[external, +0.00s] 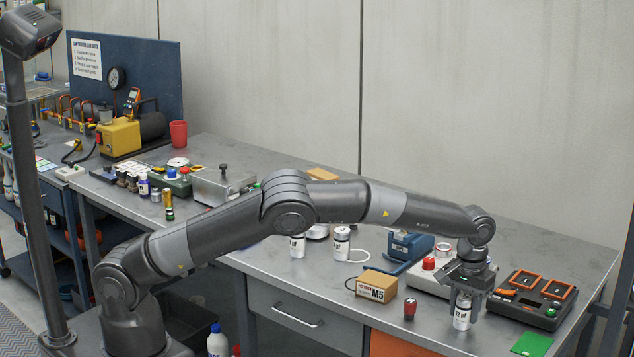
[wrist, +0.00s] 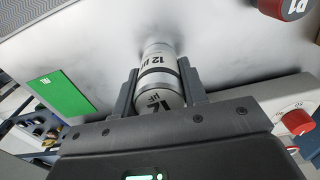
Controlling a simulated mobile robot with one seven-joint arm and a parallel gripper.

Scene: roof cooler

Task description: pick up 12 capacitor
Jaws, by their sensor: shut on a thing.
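The 12 capacitor (external: 462,313) is a silver-white can with dark "12 µF" lettering, at the right front of the metal bench in the external view. My gripper (external: 464,300) points down over it, with its fingers on either side of the can. In the wrist view the capacitor (wrist: 160,75) lies between the two fingers of my gripper (wrist: 160,84), which are shut on it. Its upper part is partly hidden by my gripper in the external view. I cannot tell whether its base touches the bench.
A black device with orange frames (external: 533,299) stands right of my gripper, and a green card (external: 532,344) lies in front of it. A red-topped part (external: 410,308) and an M5 box (external: 377,285) stand to the left. Other white cans (external: 341,244) stand farther left.

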